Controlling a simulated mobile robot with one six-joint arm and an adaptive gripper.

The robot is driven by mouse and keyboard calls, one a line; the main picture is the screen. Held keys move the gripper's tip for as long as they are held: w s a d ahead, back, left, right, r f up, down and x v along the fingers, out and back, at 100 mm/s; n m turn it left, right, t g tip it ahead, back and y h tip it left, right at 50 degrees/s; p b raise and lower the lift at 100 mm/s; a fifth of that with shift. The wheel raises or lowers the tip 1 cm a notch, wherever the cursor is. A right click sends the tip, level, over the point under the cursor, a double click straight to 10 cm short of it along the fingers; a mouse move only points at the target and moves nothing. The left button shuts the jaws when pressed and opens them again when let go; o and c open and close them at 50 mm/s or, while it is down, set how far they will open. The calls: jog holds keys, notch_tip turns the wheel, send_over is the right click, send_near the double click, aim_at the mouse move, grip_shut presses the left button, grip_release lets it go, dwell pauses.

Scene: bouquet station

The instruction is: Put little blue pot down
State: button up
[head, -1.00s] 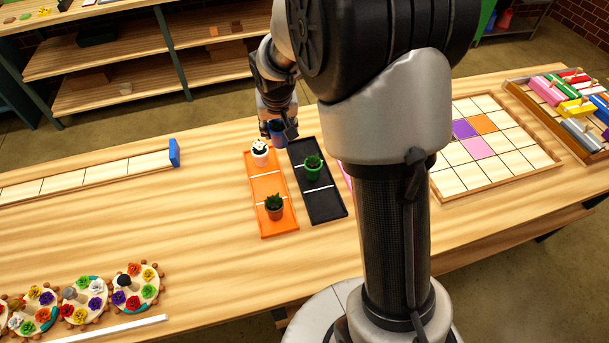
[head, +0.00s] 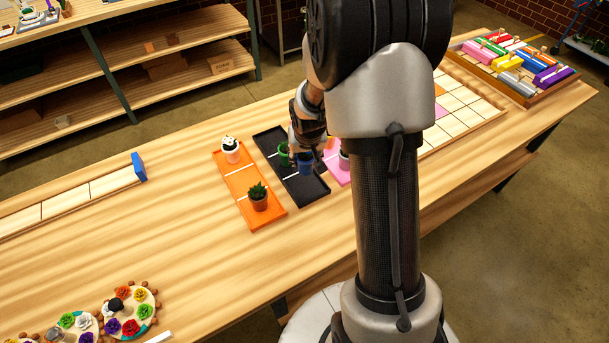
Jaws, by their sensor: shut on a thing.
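My gripper (head: 304,152) is shut on the little blue pot (head: 305,166). The blue pot is upright over the near half of the black tray (head: 311,191); I cannot tell whether it touches the tray. A green pot (head: 283,157) stands on the black tray just left of it, partly hidden by my gripper. My arm hides part of the area to the right.
The orange tray (head: 236,183) at left holds a white pot (head: 231,150) and a terracotta pot (head: 257,198). A pink tray (head: 338,178) with a pot is partly behind my arm. The table's left middle is clear.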

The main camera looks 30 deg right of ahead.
jog(key=shift+f+b, duration=1.85)
jog(key=shift+f, duration=1.7)
jog(key=shift+f, duration=0.1)
jog(key=shift+f, duration=0.15)
jog(key=o, duration=1.4)
